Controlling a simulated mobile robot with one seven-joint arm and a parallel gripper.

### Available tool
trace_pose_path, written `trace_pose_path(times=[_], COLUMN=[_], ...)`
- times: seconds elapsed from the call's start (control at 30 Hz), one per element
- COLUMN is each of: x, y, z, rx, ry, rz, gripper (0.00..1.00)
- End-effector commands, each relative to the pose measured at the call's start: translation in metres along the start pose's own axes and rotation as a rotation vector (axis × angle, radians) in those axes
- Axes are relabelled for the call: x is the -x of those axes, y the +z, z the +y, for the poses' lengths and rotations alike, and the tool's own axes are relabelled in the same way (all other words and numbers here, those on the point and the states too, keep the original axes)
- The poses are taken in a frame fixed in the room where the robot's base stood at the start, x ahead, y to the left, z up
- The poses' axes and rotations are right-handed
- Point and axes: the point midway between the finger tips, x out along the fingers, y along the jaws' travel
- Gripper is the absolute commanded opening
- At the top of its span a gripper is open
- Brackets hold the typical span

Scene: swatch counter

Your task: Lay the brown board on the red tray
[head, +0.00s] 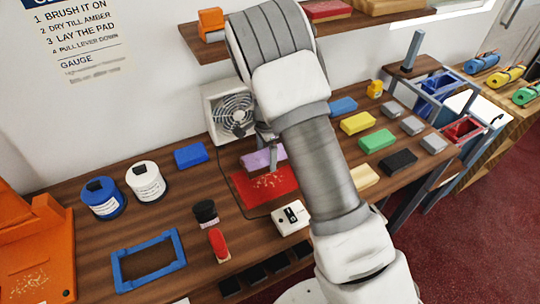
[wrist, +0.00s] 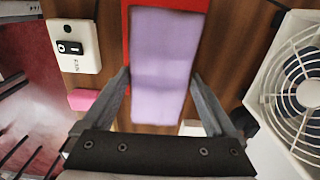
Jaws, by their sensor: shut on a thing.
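My gripper (head: 271,160) is shut on a flat lilac board (head: 262,159), which also shows between the fingers in the wrist view (wrist: 163,65). The lilac board is over the far edge of a flat red rectangle (head: 268,190) with pale specks on the counter, likely the red tray. Its red edge shows beside the board in the wrist view (wrist: 125,45). I cannot tell whether board and red piece touch. I see no clearly brown board on the counter. My arm hides part of the counter's middle.
A white fan (head: 232,112) stands behind the red piece. A white switch box (head: 291,218), a black-topped jar (head: 205,212) and a red-handled thing (head: 218,243) are in front. A shelf (head: 205,52) hangs above.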

Motion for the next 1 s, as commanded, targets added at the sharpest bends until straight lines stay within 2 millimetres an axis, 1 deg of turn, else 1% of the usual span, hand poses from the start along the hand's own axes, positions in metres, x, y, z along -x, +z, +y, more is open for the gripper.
trace_pose_path(times=[0.17,0.37,1.0], x=[-0.002,-0.012,-0.072], y=[0.001,0.001,0.001], z=[-0.002,-0.002,-0.002], rx=[0.003,0.003,0.002], ry=[-0.001,-0.001,0.0], rz=[-0.001,-0.001,-0.001], gripper=[0.26,0.26,0.26])
